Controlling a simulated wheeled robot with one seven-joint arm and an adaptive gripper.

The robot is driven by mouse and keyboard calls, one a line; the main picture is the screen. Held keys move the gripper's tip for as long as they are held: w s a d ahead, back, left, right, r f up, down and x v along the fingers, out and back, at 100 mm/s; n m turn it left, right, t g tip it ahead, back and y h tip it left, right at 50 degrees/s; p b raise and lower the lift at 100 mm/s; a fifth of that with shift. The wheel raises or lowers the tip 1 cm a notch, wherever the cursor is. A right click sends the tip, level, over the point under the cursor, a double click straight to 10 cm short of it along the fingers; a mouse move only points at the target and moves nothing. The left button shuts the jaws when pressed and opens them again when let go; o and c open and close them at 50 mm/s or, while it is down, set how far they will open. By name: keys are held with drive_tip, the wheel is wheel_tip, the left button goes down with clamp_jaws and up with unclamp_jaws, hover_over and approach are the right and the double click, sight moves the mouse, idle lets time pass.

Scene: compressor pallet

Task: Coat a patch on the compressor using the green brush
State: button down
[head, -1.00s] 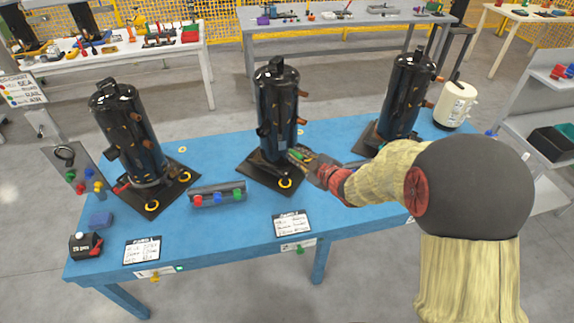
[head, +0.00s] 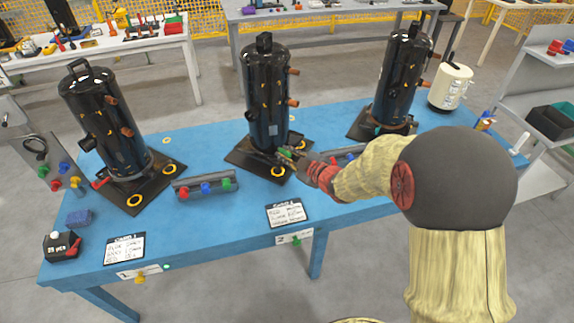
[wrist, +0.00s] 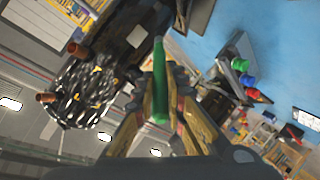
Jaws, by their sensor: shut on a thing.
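Three black cylindrical compressors stand on dark plates on the blue table: left (head: 100,125), middle (head: 265,85) and right (head: 402,80). The middle one has a small grey patch (head: 272,131) low on its front. My gripper (head: 289,154) is beside the middle compressor's base, just below and right of that patch. It is shut on the green brush (wrist: 159,85), which points away from the wrist between the fingers. In the wrist view the black compressor (wrist: 85,95) lies left of the brush, with a grey patch (wrist: 137,36) near the brush's far end. I cannot tell whether they touch.
A rack with red, blue and green knobs (head: 204,186) lies left of the gripper. A cream canister (head: 451,87) stands far right. Cards, a blue sponge (head: 79,217) and a dark box (head: 63,247) sit along the front. Copper stubs stick out of the compressors.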

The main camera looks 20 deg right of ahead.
drive_tip(key=shift+w+f, duration=0.1)
drive_tip(key=shift+f, duration=0.55)
drive_tip(key=shift+w+b, duration=0.3)
drive_tip(key=shift+w, duration=3.45)
drive_tip(key=shift+r, duration=0.15)
